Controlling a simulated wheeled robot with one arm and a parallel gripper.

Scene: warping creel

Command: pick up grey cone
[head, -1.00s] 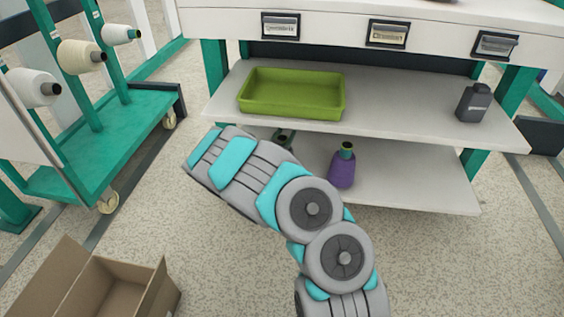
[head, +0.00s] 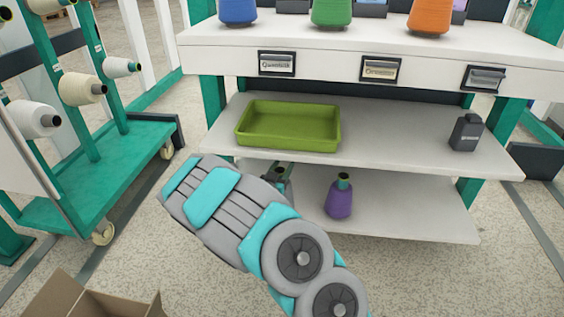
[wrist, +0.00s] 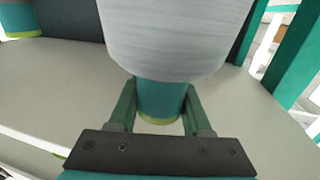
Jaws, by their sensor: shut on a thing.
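The grey cone (wrist: 165,38) fills the upper middle of the wrist view. Its teal tube end (wrist: 162,98), with a yellow-green rim, points toward my wrist. My gripper (wrist: 163,108) has its two green fingers on either side of this tube, shut on it. In the head view my gripper (head: 280,172) is mostly hidden behind my arm, near the lower shelf of the bench. The grey cone cannot be made out there.
The bench's middle shelf (head: 390,135) carries a green tray (head: 288,140) and a dark bottle (head: 466,132). A purple cone (head: 339,200) stands on the lower shelf (head: 410,215). A creel rack (head: 110,160) stands left, a cardboard box (head: 85,300) at lower left.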

